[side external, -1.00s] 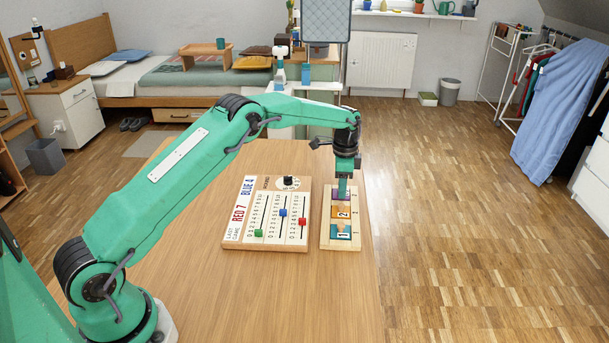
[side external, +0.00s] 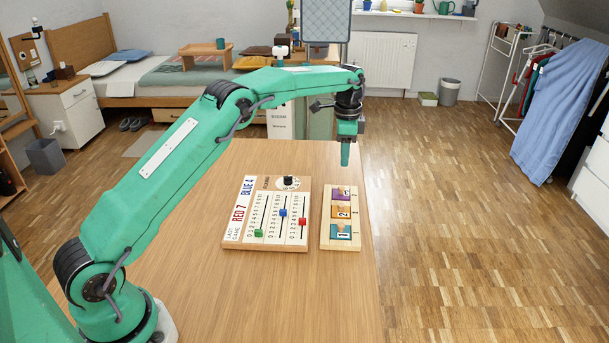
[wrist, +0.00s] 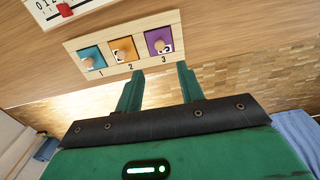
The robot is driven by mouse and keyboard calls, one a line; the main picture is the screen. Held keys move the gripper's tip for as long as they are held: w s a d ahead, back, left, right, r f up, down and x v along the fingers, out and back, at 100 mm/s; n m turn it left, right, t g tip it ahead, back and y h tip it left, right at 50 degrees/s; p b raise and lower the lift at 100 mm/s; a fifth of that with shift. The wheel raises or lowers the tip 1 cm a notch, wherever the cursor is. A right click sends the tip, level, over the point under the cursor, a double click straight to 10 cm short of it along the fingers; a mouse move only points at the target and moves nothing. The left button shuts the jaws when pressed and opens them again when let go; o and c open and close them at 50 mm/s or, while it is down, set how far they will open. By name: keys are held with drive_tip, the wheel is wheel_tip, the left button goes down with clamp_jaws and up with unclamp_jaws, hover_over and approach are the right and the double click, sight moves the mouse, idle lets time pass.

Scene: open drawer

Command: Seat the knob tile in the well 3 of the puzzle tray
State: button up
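The puzzle tray (side external: 326,241) is a light wooden board with three wells, lying on the table; its frame also shows in the wrist view (wrist: 74,45). A purple knob tile (side external: 341,192) lies in well 3 at the far end, and in the wrist view the tile (wrist: 153,36) appears within its well. An orange tile (wrist: 115,46) is in well 2 and a teal tile (wrist: 84,57) in well 1. My gripper (side external: 345,163) is raised above and beyond the purple tile, apart from it. In the wrist view its two fingers (wrist: 158,80) are spread with nothing between them.
A slider board (side external: 235,235) with green, blue and red sliders lies left of the tray. The table's right edge (side external: 374,240) runs close beside the tray. The front of the table (side external: 270,295) is clear.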

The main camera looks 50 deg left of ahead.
drive_tip(key=shift+r, duration=0.85)
drive_tip(key=s+d+r+n+t, duration=0.1)
drive_tip(key=s+d+r+n, duration=0.1)
drive_tip(key=s+r, duration=0.6)
drive_tip(key=s+d+r+n+t, duration=0.2)
drive_tip(key=s+r, duration=0.6)
drive_tip(key=s, duration=0.1)
drive_tip(key=s+d+f+n+t, duration=0.1)
drive_tip(key=s+f+n, duration=0.1)
drive_tip(key=s, duration=1)
drive_tip(key=s+d+f+n+t, duration=0.1)
drive_tip(key=s+f+n, duration=0.2)
drive_tip(key=s, duration=0.8)
drive_tip(key=shift+s+f+t, duration=0.3)
drive_tip(key=shift+s+f, duration=0.05)
drive_tip(key=shift+f, duration=0.2)
